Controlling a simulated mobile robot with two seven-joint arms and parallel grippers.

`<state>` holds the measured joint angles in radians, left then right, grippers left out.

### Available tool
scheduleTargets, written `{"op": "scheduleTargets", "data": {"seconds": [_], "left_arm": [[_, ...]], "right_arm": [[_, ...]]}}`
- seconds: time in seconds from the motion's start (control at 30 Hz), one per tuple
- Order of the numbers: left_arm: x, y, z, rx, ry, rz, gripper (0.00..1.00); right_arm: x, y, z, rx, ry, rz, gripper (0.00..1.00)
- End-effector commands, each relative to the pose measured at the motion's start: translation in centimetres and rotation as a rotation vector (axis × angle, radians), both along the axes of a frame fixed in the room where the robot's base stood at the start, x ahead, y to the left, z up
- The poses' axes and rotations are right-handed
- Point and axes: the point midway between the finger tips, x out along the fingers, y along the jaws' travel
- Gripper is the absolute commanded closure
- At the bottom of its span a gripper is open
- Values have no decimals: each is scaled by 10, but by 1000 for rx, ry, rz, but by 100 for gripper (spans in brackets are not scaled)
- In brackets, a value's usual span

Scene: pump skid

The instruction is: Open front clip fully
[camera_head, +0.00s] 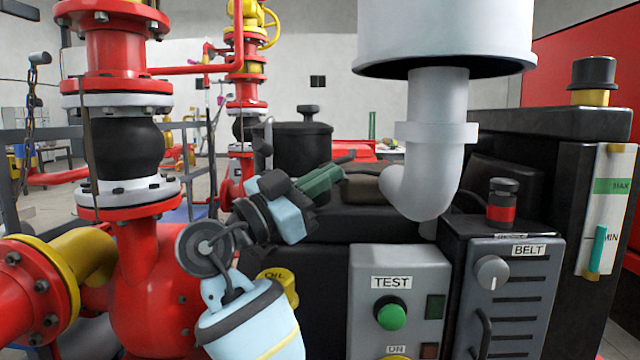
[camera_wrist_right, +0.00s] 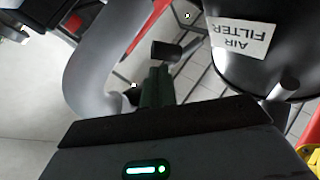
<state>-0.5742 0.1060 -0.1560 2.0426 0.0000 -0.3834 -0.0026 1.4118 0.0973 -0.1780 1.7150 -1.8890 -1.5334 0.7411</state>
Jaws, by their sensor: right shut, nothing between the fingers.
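The black air filter canister (camera_head: 303,145) stands behind my right gripper in the head view. In the wrist view, upside down, its white label (camera_wrist_right: 241,40) reads AIR FILTER. A dark block on a short stem, which looks like the front clip (camera_wrist_right: 166,50), sticks out from the canister's side. My left gripper is not in view.
A thick grey pipe (camera_head: 438,150) curves down just right of the gripper. A grey TEST panel (camera_head: 398,275) and a BELT box (camera_head: 505,290) stand in front. Red piping (camera_head: 130,250) fills the left. A yellow OIL cap (camera_head: 280,284) sits behind my arm.

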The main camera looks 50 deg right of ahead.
Motion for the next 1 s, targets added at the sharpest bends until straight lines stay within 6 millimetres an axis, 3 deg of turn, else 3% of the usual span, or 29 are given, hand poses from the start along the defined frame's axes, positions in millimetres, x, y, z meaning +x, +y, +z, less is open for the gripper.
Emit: {"op": "scheduleTargets", "data": {"seconds": [0.73,1.0], "left_arm": [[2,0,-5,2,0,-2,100],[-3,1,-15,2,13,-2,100]], "right_arm": [[1,2,-3,1,0,0,100],[9,33,-17,1,2,4,100]]}}
